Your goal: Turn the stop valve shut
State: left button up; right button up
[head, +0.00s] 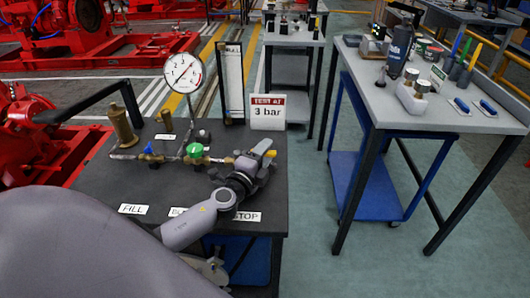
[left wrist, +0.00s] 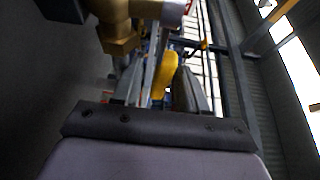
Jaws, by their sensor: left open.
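The stop valve has a yellow lever (head: 270,153) at the right end of the brass pipework on the dark bench, behind the STOP label (head: 246,216). My left gripper (head: 263,148) reaches over the bench to this end of the pipe and hides most of the valve body. In the left wrist view the yellow lever (left wrist: 166,76) shows between the two open fingers (left wrist: 160,95). I cannot tell whether either finger touches it. Brass fittings (left wrist: 120,30) show at the upper left there. My right gripper is not in view.
A pressure gauge (head: 183,73) stands on the pipework, with a green knob (head: 194,150) and a blue-handled valve (head: 149,149) to its lower right and left. A "3 bar" sign (head: 267,112) stands behind the gripper. A tool table (head: 375,95) stands right, across clear floor.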

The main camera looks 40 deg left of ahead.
pick_arm(q)
jog(key=shift+w, duration=0.2)
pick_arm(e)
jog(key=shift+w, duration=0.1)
pick_arm(q)
grip_shut()
